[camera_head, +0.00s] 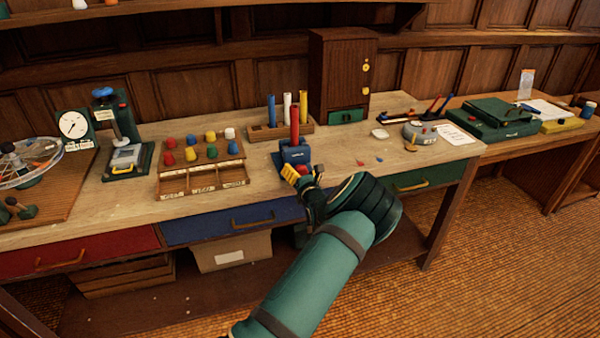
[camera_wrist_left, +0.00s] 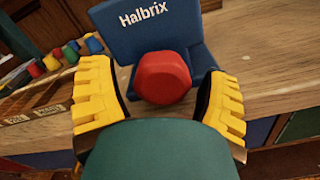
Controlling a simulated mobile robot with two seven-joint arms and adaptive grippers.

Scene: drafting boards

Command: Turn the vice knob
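The blue vice (camera_head: 295,152) stands at the front edge of the wooden workbench, with an upright red rod (camera_head: 295,122) in it. In the left wrist view the vice body (camera_wrist_left: 150,22) bears the word Halbrix. Its faceted red knob (camera_wrist_left: 164,78) faces the camera. My left gripper (camera_head: 303,174) is at the front of the vice. In the wrist view its yellow fingers (camera_wrist_left: 160,97) are spread, one on each side of the knob, with gaps showing. The gripper is open and holds nothing. My right gripper is in neither view.
A sorting tray (camera_head: 200,182) with coloured pegs is left of the vice. A rod rack (camera_head: 279,130) and a wooden cabinet (camera_head: 342,75) stand behind. A round grey device (camera_head: 420,132) is to the right. Drawers, one blue (camera_head: 228,222), lie below the bench edge.

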